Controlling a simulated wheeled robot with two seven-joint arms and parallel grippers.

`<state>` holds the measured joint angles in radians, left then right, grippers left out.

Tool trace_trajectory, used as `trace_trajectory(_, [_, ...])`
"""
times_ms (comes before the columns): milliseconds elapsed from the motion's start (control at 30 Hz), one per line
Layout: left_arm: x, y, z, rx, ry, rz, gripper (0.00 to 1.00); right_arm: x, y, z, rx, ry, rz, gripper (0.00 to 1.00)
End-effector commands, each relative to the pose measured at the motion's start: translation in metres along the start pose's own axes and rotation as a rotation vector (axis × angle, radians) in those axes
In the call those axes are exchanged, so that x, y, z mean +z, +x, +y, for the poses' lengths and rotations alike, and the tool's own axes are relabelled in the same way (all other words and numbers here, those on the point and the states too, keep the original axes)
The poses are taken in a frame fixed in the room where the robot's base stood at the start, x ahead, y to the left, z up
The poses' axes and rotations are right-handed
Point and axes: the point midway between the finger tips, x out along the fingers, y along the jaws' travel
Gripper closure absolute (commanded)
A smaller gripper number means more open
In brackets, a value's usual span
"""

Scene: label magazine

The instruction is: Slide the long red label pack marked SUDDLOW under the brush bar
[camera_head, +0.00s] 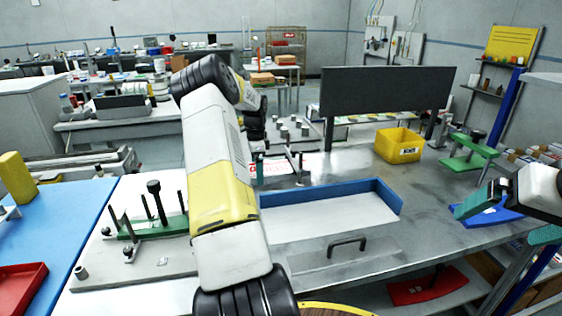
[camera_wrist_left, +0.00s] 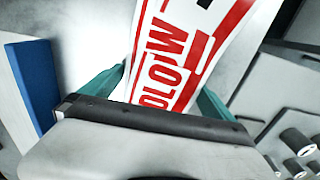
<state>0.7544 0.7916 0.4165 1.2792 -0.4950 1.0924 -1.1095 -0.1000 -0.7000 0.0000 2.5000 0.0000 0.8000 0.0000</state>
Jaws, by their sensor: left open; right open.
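The red-and-white label pack (camera_wrist_left: 165,55) lies between the fingers of my open left gripper (camera_wrist_left: 160,88) in the left wrist view. The letters "DLOW" show on it; its far end runs out of the picture. In the head view a small part of the pack (camera_head: 290,167) shows beyond my left forearm, which hides most of the left gripper. My right gripper (camera_head: 508,219) is open and empty at the right edge. A wide dark panel (camera_head: 385,92) stands on posts at the back of the bench; I cannot tell whether it is the brush bar.
A blue-walled tray (camera_head: 392,195) lies on the bench before the pack, with a clear plate with a handle (camera_head: 347,243) in front. A yellow bin (camera_head: 400,147) and a green fixture (camera_head: 470,150) stand to the right. Grey cylinders (camera_head: 290,130) stand behind the pack.

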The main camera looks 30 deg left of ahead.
Motion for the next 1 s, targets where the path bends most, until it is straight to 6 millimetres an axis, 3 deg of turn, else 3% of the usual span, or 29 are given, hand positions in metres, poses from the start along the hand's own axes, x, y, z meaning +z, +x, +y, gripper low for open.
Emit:
trace_trajectory(167, [-0.0001,-0.0001,0.0,0.0,0.0,0.0,0.0,0.0,0.0,0.0,0.0,0.0,0.0,0.0])
trace_trajectory(600, [-0.0003,-0.0006,-0.0001,-0.001,-0.001,0.0,0.84,0.0,0.0,0.0,0.0,0.0,0.0,0.0])
trace_trajectory(1000, [-0.0092,-0.0018,-0.0007,-0.003,-0.001,0.001,0.85,0.0,0.0,0.0,0.0,0.0,0.0,0.0])
